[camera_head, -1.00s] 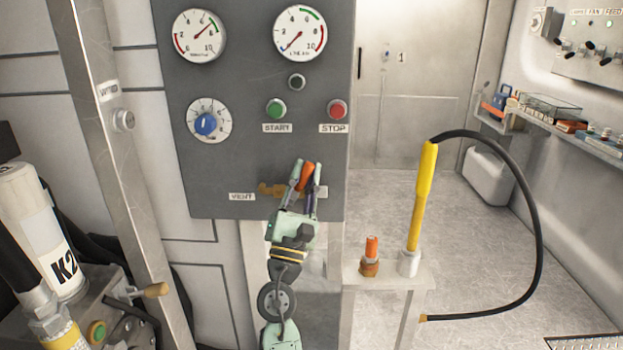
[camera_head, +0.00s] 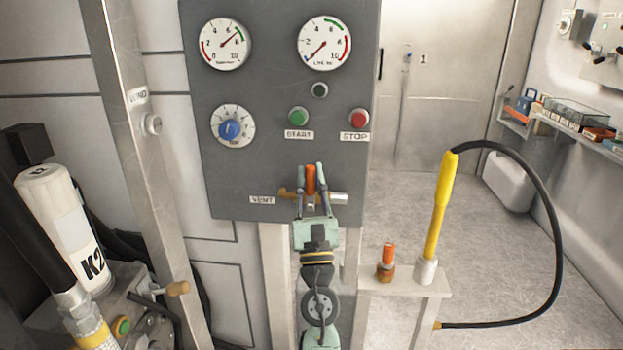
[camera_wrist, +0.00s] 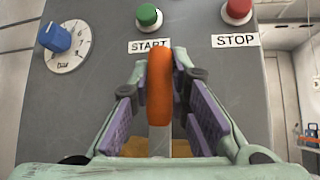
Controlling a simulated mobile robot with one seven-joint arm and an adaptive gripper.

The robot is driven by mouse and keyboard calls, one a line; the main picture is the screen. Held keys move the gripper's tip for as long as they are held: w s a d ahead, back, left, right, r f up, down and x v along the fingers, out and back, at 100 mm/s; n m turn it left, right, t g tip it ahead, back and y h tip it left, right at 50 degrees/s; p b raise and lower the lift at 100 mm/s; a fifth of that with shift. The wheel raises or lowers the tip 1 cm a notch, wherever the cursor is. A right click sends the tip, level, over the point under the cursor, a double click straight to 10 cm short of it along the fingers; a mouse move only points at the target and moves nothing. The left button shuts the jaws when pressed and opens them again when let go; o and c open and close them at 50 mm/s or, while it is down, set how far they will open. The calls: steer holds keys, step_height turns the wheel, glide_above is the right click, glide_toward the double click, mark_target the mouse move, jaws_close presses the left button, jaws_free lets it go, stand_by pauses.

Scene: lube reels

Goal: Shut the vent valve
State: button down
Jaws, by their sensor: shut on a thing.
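The vent valve sits at the lower edge of the grey panel, beside the VENT label (camera_head: 262,200). It has a brass body (camera_head: 284,193), a short silver pipe end (camera_head: 336,199) to the right and an orange handle (camera_head: 311,180). The handle stands about upright, across the level line of the pipe. My gripper (camera_head: 311,172) is shut on the orange handle, with a finger on each side. In the wrist view the handle (camera_wrist: 159,90) shows upright between the purple finger pads. The valve body is largely hidden there behind my gripper.
Above the valve are the green START button (camera_head: 298,117), red STOP button (camera_head: 358,118), blue knob (camera_head: 229,130) and two gauges. At right, a small stand (camera_head: 400,287) bears a yellow-handled tool (camera_head: 441,200) with a black hose. A K2 bottle (camera_head: 68,225) stands at left.

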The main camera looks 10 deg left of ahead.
mark_target(310, 188)
steer(key=shift+a, duration=0.15)
steer(key=c, duration=1.5)
jaws_free()
steer(key=shift+s+f, duration=0.1)
steer(key=shift+v, duration=3.6)
